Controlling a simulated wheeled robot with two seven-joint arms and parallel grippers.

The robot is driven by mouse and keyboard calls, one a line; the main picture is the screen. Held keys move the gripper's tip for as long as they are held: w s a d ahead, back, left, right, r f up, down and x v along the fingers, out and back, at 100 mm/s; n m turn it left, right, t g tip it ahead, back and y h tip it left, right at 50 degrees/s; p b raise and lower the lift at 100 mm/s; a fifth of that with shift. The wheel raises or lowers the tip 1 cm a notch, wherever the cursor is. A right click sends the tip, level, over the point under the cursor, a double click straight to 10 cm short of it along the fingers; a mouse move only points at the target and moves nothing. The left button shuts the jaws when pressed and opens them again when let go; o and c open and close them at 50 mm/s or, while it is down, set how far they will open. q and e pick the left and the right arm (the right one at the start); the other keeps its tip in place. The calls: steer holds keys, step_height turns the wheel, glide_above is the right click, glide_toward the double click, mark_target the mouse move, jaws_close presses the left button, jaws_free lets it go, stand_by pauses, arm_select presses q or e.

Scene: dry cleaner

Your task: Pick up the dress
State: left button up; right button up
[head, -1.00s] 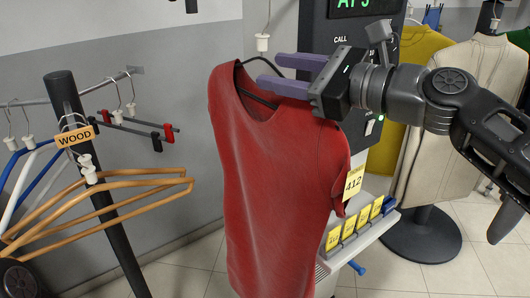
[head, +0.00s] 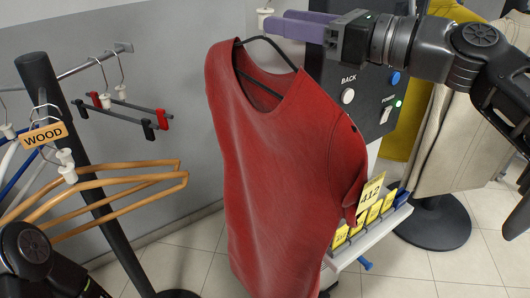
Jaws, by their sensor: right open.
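The red dress (head: 280,160) hangs on a black hanger (head: 262,42), with a yellow tag reading 412 (head: 370,192) at its right sleeve. A white piece (head: 264,18) shows above the hanger, at the top edge of the head view. My right gripper (head: 276,21) is open, its purple fingers pointing left just above the dress's neckline. The fingertips are beside the white piece; I cannot tell whether they touch it. The hanger's hook is out of the picture. My left gripper is not in view; only part of my left arm shows at the lower left.
A rack post (head: 85,170) at left carries wooden hangers (head: 130,180) and a WOOD sign (head: 43,136). A dark control panel (head: 352,95) stands behind the dress, above a shelf of yellow tags (head: 362,232). A beige garment (head: 465,145) hangs at right. Floor shows below.

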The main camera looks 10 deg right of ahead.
steer(key=x, duration=0.5)
steer(key=shift+f, duration=0.2)
stand_by(0.6)
jaws_close()
stand_by(0.3)
stand_by(1.0)
